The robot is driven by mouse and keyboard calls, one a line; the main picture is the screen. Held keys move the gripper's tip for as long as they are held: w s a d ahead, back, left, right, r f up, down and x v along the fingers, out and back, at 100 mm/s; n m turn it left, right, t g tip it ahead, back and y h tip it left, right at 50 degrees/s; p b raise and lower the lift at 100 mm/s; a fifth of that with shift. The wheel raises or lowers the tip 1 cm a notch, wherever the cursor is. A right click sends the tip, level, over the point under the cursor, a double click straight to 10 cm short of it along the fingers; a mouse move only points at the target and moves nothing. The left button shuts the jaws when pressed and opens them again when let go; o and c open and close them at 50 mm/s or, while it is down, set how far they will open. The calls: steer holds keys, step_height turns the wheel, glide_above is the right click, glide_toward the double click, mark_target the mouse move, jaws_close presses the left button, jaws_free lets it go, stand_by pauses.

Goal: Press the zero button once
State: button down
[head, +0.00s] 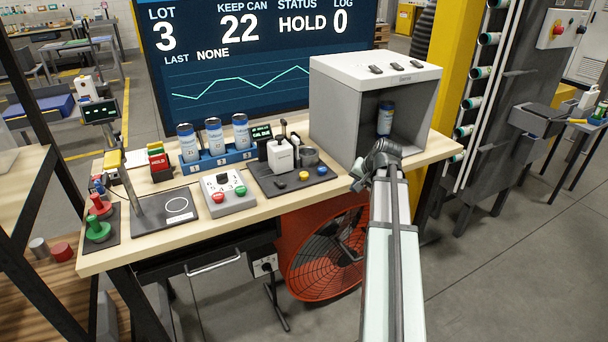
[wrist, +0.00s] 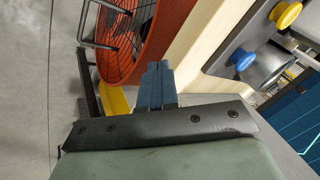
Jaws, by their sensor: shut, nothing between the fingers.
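A dark pad (head: 262,187) at the table's middle carries a white gauge (head: 282,155) with a small green-lit display (head: 261,132). A yellow button (head: 304,175) and a blue button (head: 322,170) sit at the pad's right front. The wrist view also shows a yellow button (wrist: 288,15) and a blue button (wrist: 243,60) at upper right. No zero label is readable on either. My gripper (wrist: 155,72) is shut and empty, apart from both buttons. In the head view my gripper (head: 375,165) is right of the pad, before the grey cabinet; its fingertips are hard to make out.
The open-fronted grey cabinet (head: 340,105) holds a blue can (head: 386,118). Left of the pad are a button box (head: 230,200), a blue rack (head: 245,155) with cans, and a scale (head: 150,212). An orange fan (head: 315,265) stands below the table's front edge.

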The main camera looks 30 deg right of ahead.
steer(key=d+r+t, duration=0.1)
steer(key=d+r, duration=0.3)
steer(key=r, duration=0.6)
step_height(320, 180, up, 4)
steer(key=n+t, duration=0.2)
glide_above(306, 175)
steer(key=shift+w+r, duration=0.1)
steer(key=shift+r, duration=0.1)
steer(key=shift+f, duration=0.1)
steer(key=shift+f, duration=4.3)
steer(key=shift+f, duration=0.15)
steer(key=shift+f, duration=0.3)
